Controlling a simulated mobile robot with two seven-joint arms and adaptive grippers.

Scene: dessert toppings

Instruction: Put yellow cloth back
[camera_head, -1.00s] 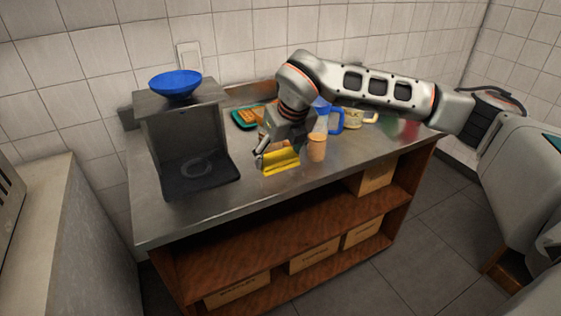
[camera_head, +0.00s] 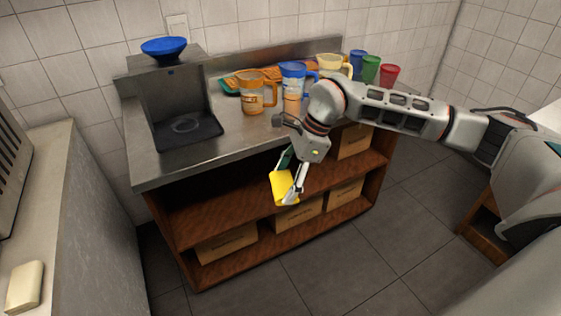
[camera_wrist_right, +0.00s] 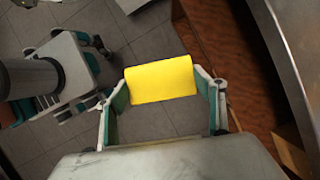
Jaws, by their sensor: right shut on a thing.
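The yellow cloth (camera_head: 281,188) is held by my right gripper (camera_head: 290,180) in front of the counter's front edge, below the countertop level and before the open shelves. In the right wrist view the cloth (camera_wrist_right: 161,80) spans the gap between the two fingers of my right gripper (camera_wrist_right: 163,92), which are shut on it. The cloth hangs over the floor, apart from the counter in that view. My left gripper is not seen in any view.
The metal counter (camera_head: 180,170) carries an orange pitcher (camera_head: 252,95), a blue pitcher (camera_head: 292,80), a cream pitcher (camera_head: 330,66) and several coloured cups. A dark stand with a blue bowl (camera_head: 164,48) is at left. Boxes (camera_head: 226,243) sit on the lower shelf (camera_head: 190,268).

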